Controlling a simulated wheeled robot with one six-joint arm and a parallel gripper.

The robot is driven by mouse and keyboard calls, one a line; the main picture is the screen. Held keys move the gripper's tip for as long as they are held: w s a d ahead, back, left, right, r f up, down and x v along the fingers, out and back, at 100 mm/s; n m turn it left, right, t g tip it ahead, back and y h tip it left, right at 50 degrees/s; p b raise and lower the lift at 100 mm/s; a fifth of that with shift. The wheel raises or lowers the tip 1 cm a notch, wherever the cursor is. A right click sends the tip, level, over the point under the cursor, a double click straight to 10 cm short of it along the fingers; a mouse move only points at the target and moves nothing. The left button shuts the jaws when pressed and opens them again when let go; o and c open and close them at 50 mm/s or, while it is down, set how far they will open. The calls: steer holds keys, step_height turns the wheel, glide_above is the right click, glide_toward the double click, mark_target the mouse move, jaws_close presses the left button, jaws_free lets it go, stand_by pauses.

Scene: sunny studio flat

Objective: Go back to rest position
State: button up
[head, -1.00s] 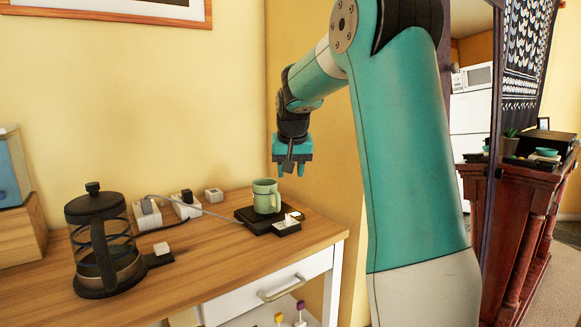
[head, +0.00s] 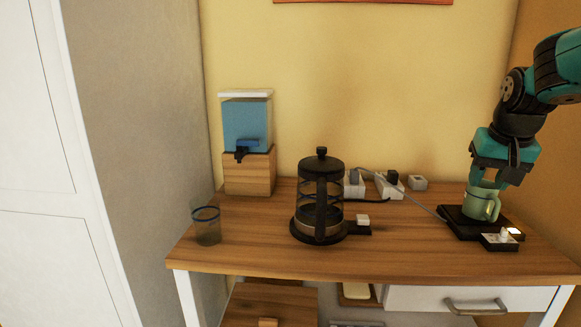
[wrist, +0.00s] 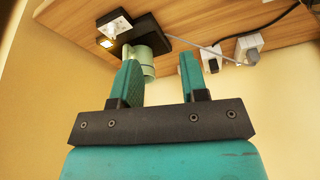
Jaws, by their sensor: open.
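My gripper (head: 497,182) hangs over the right end of the wooden desk, fingers down. It is open, with a clear gap between its two teal fingers (wrist: 158,70) in the wrist view. A pale green mug (head: 482,206) stands upright on a flat black plate (head: 458,222) below the gripper. The fingers overlap the mug's top in the head view. In the wrist view the mug (wrist: 148,70) shows behind the left finger, which hides part of it. I cannot tell whether they touch. Nothing is visibly held.
A switch box (head: 500,241) with a bright light sits by the plate. The desk (head: 400,255) also bears a French press (head: 321,200), a glass (head: 207,226), a water dispenser (head: 246,130) and sockets (head: 389,187). The wall is close behind; the front middle is clear.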

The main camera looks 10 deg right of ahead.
steer(key=s+a+n+y+p, duration=0.2)
steer(key=s+a+n, duration=0.2)
steer(key=a, duration=1)
steer(key=s+a+n+g+y+p, duration=0.2)
steer(key=s+a+n, duration=0.6)
steer(key=s+a, duration=0.8)
steer(key=s+f+g+y, duration=0.1)
steer(key=s, duration=0.2)
steer(key=shift+a+g+y, duration=0.3)
steer(key=shift+a+g, duration=0.1)
steer(key=shift+r, duration=0.1)
stand_by(4.2)
